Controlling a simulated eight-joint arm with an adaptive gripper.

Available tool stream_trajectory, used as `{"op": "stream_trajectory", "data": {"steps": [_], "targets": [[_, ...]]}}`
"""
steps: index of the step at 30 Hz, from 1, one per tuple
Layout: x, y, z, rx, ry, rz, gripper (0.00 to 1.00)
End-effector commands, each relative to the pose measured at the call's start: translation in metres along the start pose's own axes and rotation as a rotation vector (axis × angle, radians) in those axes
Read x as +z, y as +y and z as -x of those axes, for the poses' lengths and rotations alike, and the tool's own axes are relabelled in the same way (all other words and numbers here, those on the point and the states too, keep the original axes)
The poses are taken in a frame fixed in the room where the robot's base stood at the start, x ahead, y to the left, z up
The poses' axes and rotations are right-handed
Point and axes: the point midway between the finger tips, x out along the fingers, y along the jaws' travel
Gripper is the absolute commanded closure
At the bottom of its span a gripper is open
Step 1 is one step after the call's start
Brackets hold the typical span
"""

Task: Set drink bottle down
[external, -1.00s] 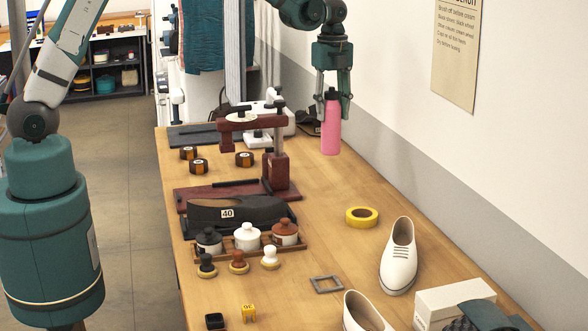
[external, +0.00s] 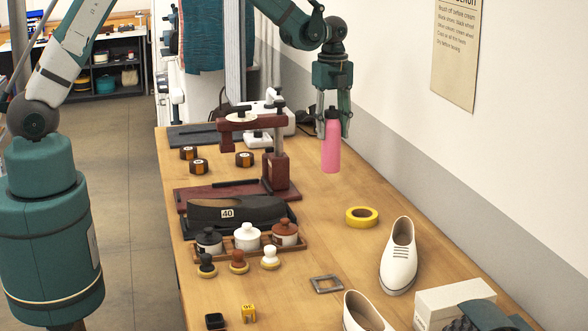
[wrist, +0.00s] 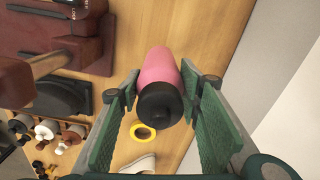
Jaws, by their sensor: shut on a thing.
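The drink bottle (external: 331,150) is pink with a black cap and hangs upright in the external view near the wall side of the wooden table. My gripper (external: 333,118) is shut on its upper part from above. In the wrist view the bottle (wrist: 160,68) lies between the green finger pads of my gripper (wrist: 160,105), its black cap toward the camera. Whether the bottle's base touches the table (external: 345,190) is hard to tell; it looks close to the surface.
A dark red press (external: 279,170) stands left of the bottle. A yellow tape roll (external: 361,217) and a white shoe (external: 399,258) lie nearer the camera. The wall (external: 400,120) is close on the right. Bare tabletop lies around the spot below the bottle.

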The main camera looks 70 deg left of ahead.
Motion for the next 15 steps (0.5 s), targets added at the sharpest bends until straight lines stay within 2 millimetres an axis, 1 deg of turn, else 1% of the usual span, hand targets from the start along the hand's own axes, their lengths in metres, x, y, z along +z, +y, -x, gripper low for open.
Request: {"op": "stream_trajectory", "data": {"steps": [4,15], "targets": [[0.0000,-0.0002,-0.0066,0.000,0.000,0.000,0.86],[0.0000,-0.0002,-0.0090,0.000,0.000,0.000,0.86]]}}
